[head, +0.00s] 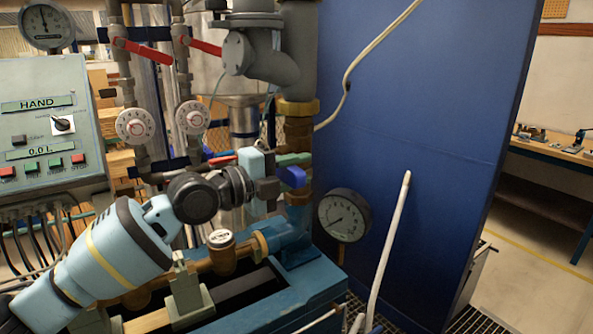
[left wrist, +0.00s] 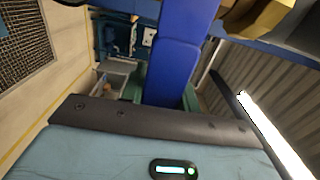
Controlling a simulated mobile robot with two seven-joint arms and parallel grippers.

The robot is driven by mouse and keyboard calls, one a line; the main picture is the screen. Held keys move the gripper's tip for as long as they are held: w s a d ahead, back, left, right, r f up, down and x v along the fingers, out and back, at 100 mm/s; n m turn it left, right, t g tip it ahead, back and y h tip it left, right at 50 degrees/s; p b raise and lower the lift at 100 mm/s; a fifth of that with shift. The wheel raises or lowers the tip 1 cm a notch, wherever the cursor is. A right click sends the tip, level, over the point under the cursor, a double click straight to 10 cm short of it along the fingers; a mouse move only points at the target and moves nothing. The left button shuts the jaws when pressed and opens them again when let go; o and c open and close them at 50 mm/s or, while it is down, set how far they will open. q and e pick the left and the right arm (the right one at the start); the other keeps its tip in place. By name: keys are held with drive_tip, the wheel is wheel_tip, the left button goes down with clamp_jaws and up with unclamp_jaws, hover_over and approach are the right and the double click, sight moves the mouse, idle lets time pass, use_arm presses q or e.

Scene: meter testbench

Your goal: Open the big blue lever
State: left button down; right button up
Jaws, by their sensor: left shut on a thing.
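The big blue lever (head: 292,177) sticks out beside the vertical pipe, above the blue pipe fitting. Only a short part of it shows in the head view. My left gripper (head: 277,176) reaches it from the left and is shut on it. In the left wrist view the lever (left wrist: 177,65) is a broad blue bar running from the top edge down to my gripper's dark front edge. Its lower end is hidden there. My right gripper is in neither view.
A round dark gauge (head: 344,215) is right of the lever. A large blue panel (head: 420,110) stands behind. Red-handled valves (head: 142,50) and white dials (head: 136,126) are up left, near a control box (head: 45,120). A white pole (head: 388,250) rises in front of the panel.

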use_arm(q)
drive_tip(key=shift+r, duration=0.1)
drive_tip(key=shift+w+a+r+n, duration=0.2)
drive_tip(key=shift+w+r+n, duration=0.05)
drive_tip(key=shift+r+n, duration=0.8)
drive_tip(key=shift+w+a+r+n, duration=0.2)
drive_tip(key=shift+r+n, duration=0.65)
drive_tip(key=shift+n, duration=0.45)
drive_tip(key=shift+w+a+r+n, duration=0.15)
drive_tip(key=shift+w+r+n, duration=0.1)
drive_tip(key=shift+r+n, duration=0.8)
drive_tip(key=c, duration=1)
unclamp_jaws()
drive_tip(key=shift+f, duration=0.1)
drive_tip(key=shift+c, duration=0.2)
